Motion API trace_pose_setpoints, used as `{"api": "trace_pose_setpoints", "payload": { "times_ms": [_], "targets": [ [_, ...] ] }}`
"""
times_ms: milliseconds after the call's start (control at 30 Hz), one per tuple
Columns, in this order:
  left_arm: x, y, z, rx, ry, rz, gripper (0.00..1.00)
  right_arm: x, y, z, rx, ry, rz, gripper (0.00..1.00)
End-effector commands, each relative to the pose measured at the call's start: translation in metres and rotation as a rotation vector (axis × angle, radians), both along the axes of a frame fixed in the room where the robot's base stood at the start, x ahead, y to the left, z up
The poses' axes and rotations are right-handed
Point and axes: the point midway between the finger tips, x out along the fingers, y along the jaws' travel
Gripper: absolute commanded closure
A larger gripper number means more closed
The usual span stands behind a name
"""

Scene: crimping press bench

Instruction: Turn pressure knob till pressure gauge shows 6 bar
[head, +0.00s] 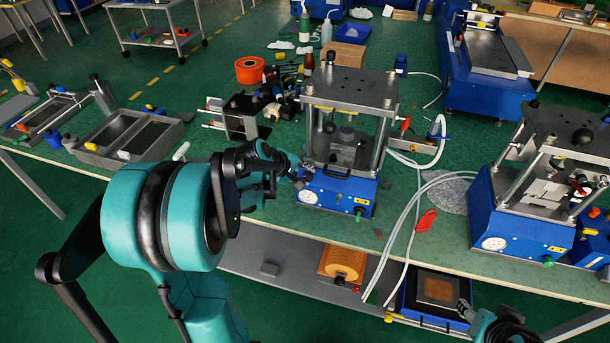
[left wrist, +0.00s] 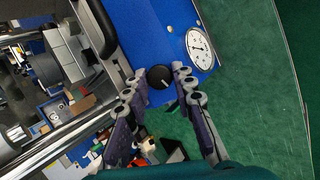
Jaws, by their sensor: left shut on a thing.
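The blue crimping press (head: 338,190) stands on the green bench in the middle of the head view. Its round white pressure gauge (head: 308,197) is low on the front left and also shows in the left wrist view (left wrist: 199,48). I cannot read its value surely. The black pressure knob (left wrist: 160,77) sits on the blue housing beside the gauge. My left gripper (head: 299,179) is at the press's left front, its two fingers around the knob and shut on it.
A second blue press (head: 520,238) stands at the right. White hoses (head: 405,225) and a red tag (head: 426,220) lie between the presses. Grey metal trays (head: 130,137) are at the left. An orange spool (head: 249,70) and small parts are behind my left arm.

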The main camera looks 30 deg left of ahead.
Motion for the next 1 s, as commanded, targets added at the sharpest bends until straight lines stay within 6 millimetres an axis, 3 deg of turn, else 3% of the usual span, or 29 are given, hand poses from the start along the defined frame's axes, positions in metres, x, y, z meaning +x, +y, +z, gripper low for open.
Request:
{"api": "trace_pose_setpoints", "payload": {
  "times_ms": [567, 600, 667, 1000],
  "targets": [
    [-0.0006, 0.0, -0.0005, -0.022, -0.004, 0.025, 1.0, 0.0, 0.0, -0.0007, 0.0, 0.0, 0.0, 0.54],
    [-0.0006, 0.0, -0.0005, -0.022, -0.004, 0.025, 0.72, 0.0, 0.0, -0.0007, 0.0, 0.0, 0.0, 0.54],
    [-0.0006, 0.0, -0.0005, -0.022, -0.004, 0.025, 0.57, 0.0, 0.0, -0.0007, 0.0, 0.0, 0.0, 0.54],
    [-0.0009, 0.0002, 0.0006, -0.021, -0.005, 0.026, 0.54, 0.0, 0.0, -0.0007, 0.0, 0.0, 0.0, 0.54]
  ]
}}
